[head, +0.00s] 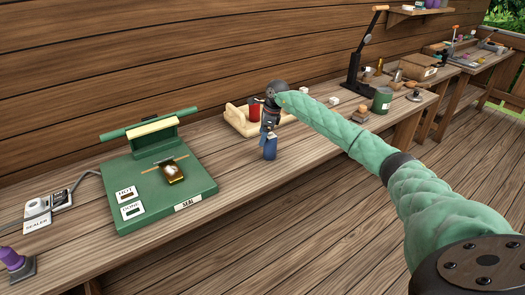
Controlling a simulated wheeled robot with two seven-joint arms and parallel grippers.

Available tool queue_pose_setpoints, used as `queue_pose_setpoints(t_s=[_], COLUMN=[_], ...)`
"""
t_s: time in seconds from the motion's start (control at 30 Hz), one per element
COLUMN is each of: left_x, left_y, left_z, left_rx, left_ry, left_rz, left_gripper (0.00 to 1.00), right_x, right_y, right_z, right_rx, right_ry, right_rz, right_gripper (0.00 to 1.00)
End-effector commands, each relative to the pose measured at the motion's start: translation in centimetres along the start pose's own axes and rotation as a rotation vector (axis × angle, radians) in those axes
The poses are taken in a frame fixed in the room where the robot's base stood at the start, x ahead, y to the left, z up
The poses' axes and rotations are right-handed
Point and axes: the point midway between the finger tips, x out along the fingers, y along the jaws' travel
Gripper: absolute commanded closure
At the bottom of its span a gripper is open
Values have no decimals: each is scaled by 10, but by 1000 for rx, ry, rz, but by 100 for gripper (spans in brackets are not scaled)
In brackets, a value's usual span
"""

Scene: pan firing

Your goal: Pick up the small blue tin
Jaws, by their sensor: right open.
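The small blue tin (269,149) stands upright on the workbench, close to its front edge. My right gripper (268,129) comes down from above and is at the top of the tin. Its jaws are open. They are small and dark in this view, so I cannot tell whether they touch the tin or straddle its top. My left gripper is not in view.
A green sealing device (158,205) with a hinged lid stands to the left. A pale wooden tray (236,121) with a red container (254,107) is just behind my gripper. A dark green can (382,100) stands further right. Bench between tin and sealer is clear.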

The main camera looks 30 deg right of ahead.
Motion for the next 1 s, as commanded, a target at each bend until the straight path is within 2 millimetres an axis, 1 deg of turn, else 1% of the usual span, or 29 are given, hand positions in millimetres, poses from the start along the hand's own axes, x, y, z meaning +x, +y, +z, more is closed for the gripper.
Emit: queue_pose_setpoints(t_s=[0.03,0.1,0.2,0.33,0.43,0.47,0.5,0.63,0.77,1.0], left_x=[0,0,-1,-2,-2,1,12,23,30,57], left_y=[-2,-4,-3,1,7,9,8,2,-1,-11], left_z=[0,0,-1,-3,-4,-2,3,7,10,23], left_rx=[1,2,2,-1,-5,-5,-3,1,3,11], left_ry=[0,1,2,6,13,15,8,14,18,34], left_rz=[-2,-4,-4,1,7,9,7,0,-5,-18], left_gripper=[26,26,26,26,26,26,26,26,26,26], right_x=[-8,-15,-23,-26,-21,-18,-15,-4,0,16], right_y=[-3,-5,-7,-7,-7,-6,-6,-6,-6,-3], right_z=[-8,-19,-29,-35,-37,-38,-38,-42,-43,-47], right_rx=[-22,-41,-57,-64,-65,-66,-66,-65,-65,-64], right_ry=[73,156,236,281,287,287,286,285,284,283], right_rz=[-2,1,4,7,9,10,10,8,8,9], right_gripper=[22,22,22,22,22,22,22,22,22,22])
